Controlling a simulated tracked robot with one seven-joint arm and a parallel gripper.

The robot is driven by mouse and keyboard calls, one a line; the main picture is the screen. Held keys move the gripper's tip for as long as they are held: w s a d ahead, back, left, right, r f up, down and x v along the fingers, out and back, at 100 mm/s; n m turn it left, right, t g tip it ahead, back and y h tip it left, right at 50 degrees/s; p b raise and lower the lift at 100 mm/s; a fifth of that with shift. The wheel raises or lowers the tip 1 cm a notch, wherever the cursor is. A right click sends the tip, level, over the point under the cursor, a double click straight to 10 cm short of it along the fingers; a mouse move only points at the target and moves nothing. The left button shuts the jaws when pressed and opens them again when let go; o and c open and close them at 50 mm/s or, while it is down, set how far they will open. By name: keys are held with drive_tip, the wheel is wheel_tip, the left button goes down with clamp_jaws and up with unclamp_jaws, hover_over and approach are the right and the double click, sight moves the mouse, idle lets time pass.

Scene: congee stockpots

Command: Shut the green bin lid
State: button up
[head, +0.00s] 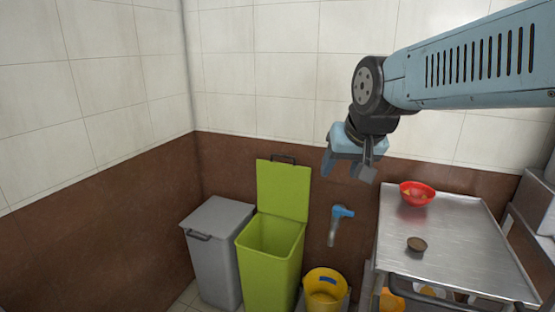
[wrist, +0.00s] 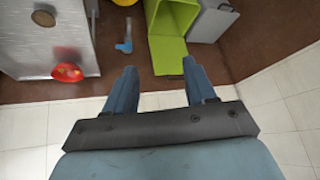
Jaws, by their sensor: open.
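The green bin (head: 268,262) stands on the floor by the brown wall. Its lid (head: 283,190) is raised upright at the back, with a dark handle at its top edge, and the bin's mouth is open. In the wrist view the green bin (wrist: 170,22) shows at the top, with the lid (wrist: 168,55) towards me. My gripper (head: 347,172) is open and empty, in the air to the right of the lid and higher than it. Its two fingers (wrist: 160,88) are spread apart in the wrist view and touch nothing.
A grey bin (head: 219,250) with a shut lid stands left of the green bin. A yellow bucket (head: 325,288) stands to its right, below a blue tap (head: 343,212). A metal table (head: 455,240) at the right bears a red bowl (head: 417,193) and a small brown bowl (head: 417,244).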

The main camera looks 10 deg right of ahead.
sight(283, 157)
drive_tip(key=w+m, duration=0.1)
drive_tip(key=w, duration=0.4)
drive_tip(key=w+a+m+t, duration=0.1)
drive_tip(key=w, duration=0.4)
drive_tip(key=w+m+t, duration=0.1)
drive_tip(key=w, duration=0.4)
drive_tip(key=shift+w+a+r+m, duration=0.3)
drive_tip(key=shift+w+a, duration=0.1)
drive_tip(key=c, duration=0.5)
drive_tip(key=w+a+f+m+t, duration=0.1)
drive_tip(key=w+f+m, duration=0.1)
drive_tip(key=w, duration=0.7)
drive_tip(key=w+f+m+t, duration=0.2)
drive_tip(key=w+m, duration=0.1)
drive_tip(key=w, duration=0.5)
drive_tip(key=w+d+f+m+t+h, duration=0.3)
drive_tip(key=w+f+m, duration=0.8)
drive_tip(key=w+f, duration=1)
drive_tip(key=shift+t, duration=0.3)
drive_tip(key=x, duration=0.9)
drive_tip(key=a+r+x, duration=0.1)
drive_tip(key=x, duration=0.4)
drive_tip(key=shift+w+a, duration=0.1)
drive_tip(key=shift+w, duration=0.25)
drive_tip(key=shift+c, duration=0.3)
clamp_jaws()
